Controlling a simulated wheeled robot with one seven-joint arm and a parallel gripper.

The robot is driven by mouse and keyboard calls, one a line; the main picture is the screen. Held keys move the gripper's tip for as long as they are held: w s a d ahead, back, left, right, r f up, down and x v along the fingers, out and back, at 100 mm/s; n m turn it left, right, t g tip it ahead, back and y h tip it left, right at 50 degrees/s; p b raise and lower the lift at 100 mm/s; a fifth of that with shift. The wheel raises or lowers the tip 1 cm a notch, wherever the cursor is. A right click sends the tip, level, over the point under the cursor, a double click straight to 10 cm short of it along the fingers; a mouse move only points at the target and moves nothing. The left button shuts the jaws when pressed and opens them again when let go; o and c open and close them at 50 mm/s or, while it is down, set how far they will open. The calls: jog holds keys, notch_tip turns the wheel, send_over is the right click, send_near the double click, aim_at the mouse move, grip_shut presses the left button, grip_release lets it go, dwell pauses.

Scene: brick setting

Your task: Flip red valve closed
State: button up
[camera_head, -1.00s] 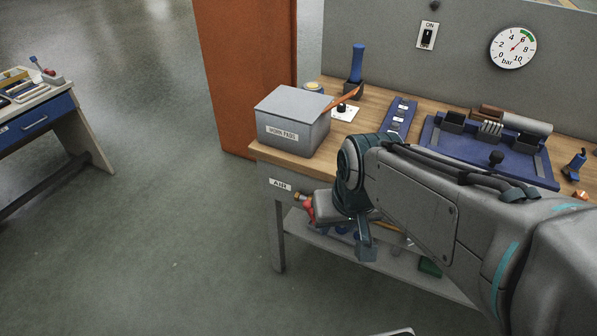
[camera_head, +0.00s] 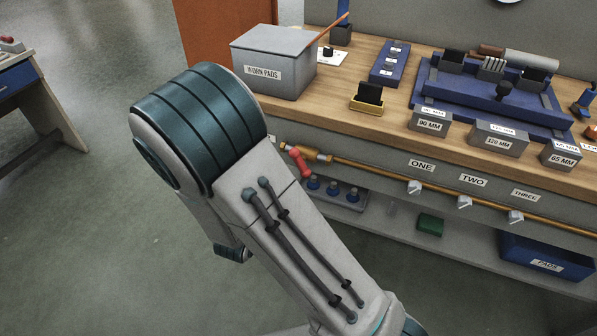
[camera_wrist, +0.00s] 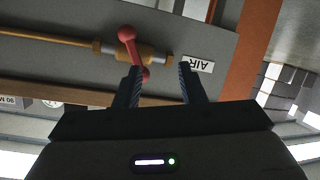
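The red valve (camera_head: 299,160) sits on a brass fitting (camera_head: 318,155) at the left end of a copper pipe under the bench top. In the head view its lever slants down to the right. The wrist view is upside down and shows the red lever (camera_wrist: 130,45) lying across the brass fitting (camera_wrist: 154,56), its round knob away from my fingers. My gripper (camera_wrist: 160,68) is open, with two dark fingers apart and pointing at the fitting. The left finger overlaps the lever's near end in the picture; contact cannot be told. My arm hides the gripper in the head view.
The copper pipe (camera_head: 390,175) runs right past small valves labelled ONE, TWO and THREE. The AIR label (camera_wrist: 198,64) is beside the fitting. The bench (camera_head: 345,75) above holds a worn-pads box (camera_head: 275,62) and blocks. A lower shelf (camera_head: 405,222) holds several items.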

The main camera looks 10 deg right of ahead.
aim_at(297, 164)
jog(key=w+d+h+b, duration=0.1)
jog(key=w+d, duration=0.2)
jog(key=w+d+t+h, duration=0.1)
jog(key=w+d, duration=0.1)
jog(key=d, duration=0.1)
jog(key=w+d+n+t+h+b, duration=0.1)
jog(key=w+d, duration=0.2)
jog(key=shift+w+f+b, duration=0.25)
jog(key=shift+w+b, duration=0.05)
dwell(0.3)
jog(key=shift+a, duration=0.1)
grip_shut()
